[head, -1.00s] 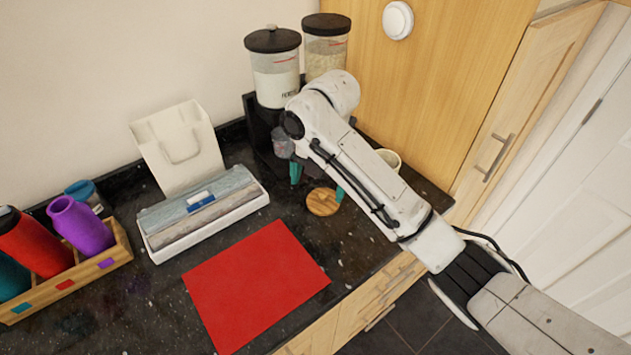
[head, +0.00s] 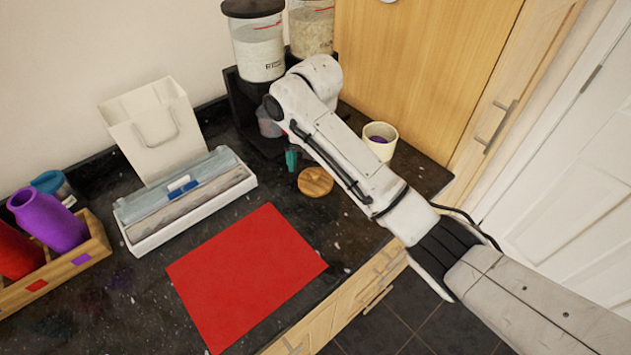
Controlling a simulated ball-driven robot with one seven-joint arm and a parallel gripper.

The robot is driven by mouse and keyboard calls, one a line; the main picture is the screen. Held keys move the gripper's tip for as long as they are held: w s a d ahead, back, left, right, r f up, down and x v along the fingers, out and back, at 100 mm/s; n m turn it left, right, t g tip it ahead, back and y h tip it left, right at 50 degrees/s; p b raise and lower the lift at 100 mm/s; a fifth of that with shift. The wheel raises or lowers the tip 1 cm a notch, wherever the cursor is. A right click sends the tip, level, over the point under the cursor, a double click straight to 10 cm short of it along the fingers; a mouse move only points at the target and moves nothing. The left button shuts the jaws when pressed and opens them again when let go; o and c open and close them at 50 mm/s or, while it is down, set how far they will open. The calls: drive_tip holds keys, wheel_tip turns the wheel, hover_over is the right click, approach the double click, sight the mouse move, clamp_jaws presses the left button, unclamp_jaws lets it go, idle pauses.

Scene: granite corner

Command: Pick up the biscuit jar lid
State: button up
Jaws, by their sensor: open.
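The biscuit jar lid is taken to be the round wooden lid (head: 315,183) with a small knob, lying flat on the dark counter behind the red mat. My gripper (head: 292,161) shows in the head view as one teal finger, just beyond and left of the lid. The other finger is hidden behind my arm. The gripper is open, and the lid is not in its grip. My arm passes close to the lid's right edge in the picture.
A red mat (head: 246,275) lies in front. A white tray of boxes (head: 140,247) and a paper bag (head: 157,135) stand left, a bottle rack (head: 98,245) further left. Canisters (head: 258,50) stand behind on a dark stand. A cream cup (head: 381,130) sits right of my arm.

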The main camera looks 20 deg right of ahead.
sight(315, 181)
drive_tip(key=shift+f, duration=1.45)
drive_tip(key=c, duration=0.8)
drive_tip(key=shift+r, duration=0.1)
